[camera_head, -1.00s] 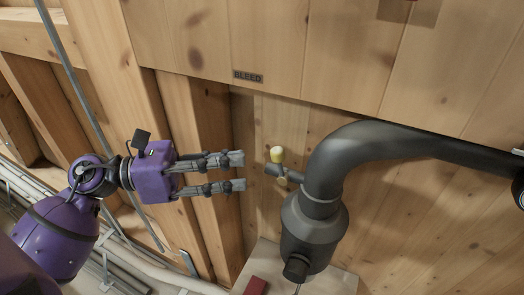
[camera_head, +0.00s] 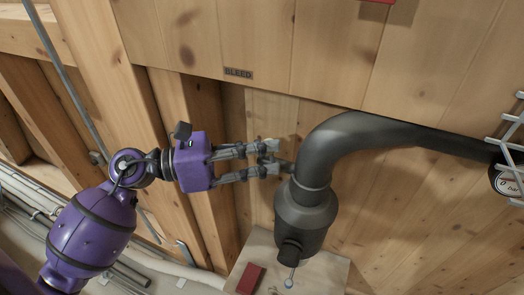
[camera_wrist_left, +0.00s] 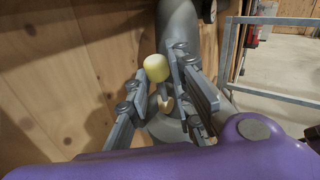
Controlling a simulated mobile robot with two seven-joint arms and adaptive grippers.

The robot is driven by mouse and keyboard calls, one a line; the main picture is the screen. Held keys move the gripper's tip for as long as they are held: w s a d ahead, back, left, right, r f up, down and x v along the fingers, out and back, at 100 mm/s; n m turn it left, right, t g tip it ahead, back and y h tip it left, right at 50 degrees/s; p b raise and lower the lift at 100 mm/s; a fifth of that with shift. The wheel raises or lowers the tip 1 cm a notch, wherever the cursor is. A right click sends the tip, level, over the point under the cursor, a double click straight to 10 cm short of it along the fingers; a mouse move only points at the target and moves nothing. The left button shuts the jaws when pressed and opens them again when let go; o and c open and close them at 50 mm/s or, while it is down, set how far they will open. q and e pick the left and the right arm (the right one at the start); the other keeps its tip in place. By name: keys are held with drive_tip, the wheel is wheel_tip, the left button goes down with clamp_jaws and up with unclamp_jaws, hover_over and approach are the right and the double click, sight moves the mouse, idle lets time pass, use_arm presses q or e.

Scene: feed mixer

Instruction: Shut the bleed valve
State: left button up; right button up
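The bleed valve has a small handle with a pale yellow knob (camera_wrist_left: 156,68), beside the dark grey pipe (camera_head: 340,133). A "BLEED" label (camera_head: 238,73) is on the wood panel above. My left gripper (camera_head: 272,157) reaches in from the left, with its fingertips at the handle, just left of the pipe. In the left wrist view the knob stands between the two fingers (camera_wrist_left: 158,80), close to both. I cannot tell whether they press on it. In the head view the fingers largely hide the handle. My right gripper is not in view.
A dark canister (camera_head: 305,207) hangs below the pipe bend. A red block (camera_head: 250,278) lies on a pale board beneath it. A gauge (camera_head: 506,180) behind a white wire grid is at the right edge. Wooden posts stand behind my left arm.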

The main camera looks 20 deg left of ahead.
use_arm(q)
clamp_jaws()
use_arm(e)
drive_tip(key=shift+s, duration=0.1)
use_arm(q)
drive_tip(key=shift+s+d+r+m+g+y+p, duration=0.1)
drive_tip(key=shift+d+r+m+g+y+p, duration=0.5)
drive_tip(key=shift+p, duration=0.65)
drive_tip(key=shift+f+y, duration=0.25)
drive_tip(key=shift+y, duration=0.05)
drive_tip(key=shift+d, duration=0.1)
drive_tip(key=shift+f, duration=0.2)
drive_tip(key=shift+o, duration=2)
unclamp_jaws()
drive_tip(key=shift+o, duration=0.2)
drive_tip(key=shift+s+d+r, duration=0.1)
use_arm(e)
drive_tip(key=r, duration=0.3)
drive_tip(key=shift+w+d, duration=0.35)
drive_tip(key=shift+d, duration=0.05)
